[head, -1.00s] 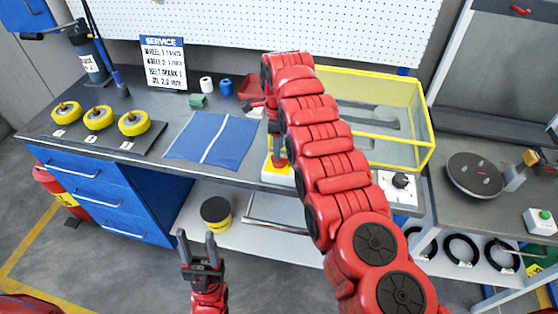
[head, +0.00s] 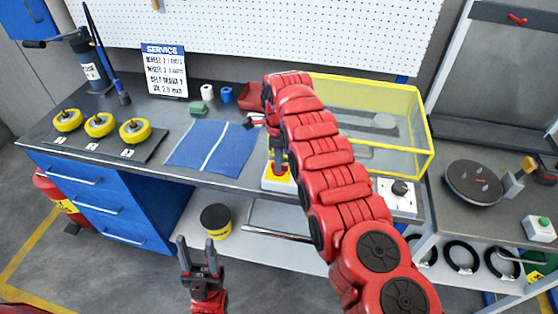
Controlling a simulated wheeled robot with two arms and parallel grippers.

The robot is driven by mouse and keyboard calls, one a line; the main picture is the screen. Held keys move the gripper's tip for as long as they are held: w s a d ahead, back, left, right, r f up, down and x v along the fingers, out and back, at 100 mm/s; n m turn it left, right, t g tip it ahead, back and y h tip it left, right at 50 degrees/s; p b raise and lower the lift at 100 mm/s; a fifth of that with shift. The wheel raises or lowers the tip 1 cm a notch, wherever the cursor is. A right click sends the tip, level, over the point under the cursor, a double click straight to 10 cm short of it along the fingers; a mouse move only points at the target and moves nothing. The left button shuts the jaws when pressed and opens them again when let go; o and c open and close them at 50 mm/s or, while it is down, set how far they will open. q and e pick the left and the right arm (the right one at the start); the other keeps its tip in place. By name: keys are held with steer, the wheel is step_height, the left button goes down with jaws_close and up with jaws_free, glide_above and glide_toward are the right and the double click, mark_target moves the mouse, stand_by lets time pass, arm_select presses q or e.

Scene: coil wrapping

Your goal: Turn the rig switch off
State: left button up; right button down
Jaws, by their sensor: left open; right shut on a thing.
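A dark rotary switch knob (head: 400,187) sits on a white box at the bench's front edge, below the yellow-framed clear enclosure. To its left is a white and yellow box with a red button (head: 280,171), partly hidden by my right arm. My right gripper (head: 277,152) is mostly hidden behind its own arm, around or just above this button box. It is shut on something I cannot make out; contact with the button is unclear. My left gripper (head: 198,255) is open and empty, low in front of the bench and pointing up.
The yellow-framed enclosure (head: 428,128) stands right of my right arm. A blue mat (head: 190,148), yellow wheels (head: 100,125) and a service sign (head: 165,72) are on the bench left. A round dark turntable (head: 474,182) is on the right bench. A tin (head: 216,221) sits on the lower shelf.

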steer(key=shift+w+f+n+b, duration=0.1)
steer(key=shift+f+n+b, duration=0.05)
steer(key=shift+n+b, duration=1.45)
steer(key=shift+n, duration=0.4)
steer(key=n+b, duration=0.1)
steer(key=n, duration=0.1)
steer(key=shift+n, duration=0.3)
steer(key=n, duration=0.5)
steer(key=shift+r+n, duration=0.2)
steer(key=shift+n, duration=0.1)
steer(key=n, duration=0.5)
steer(key=shift+n, duration=0.3)
steer(key=c, duration=0.9)
jaws_free()
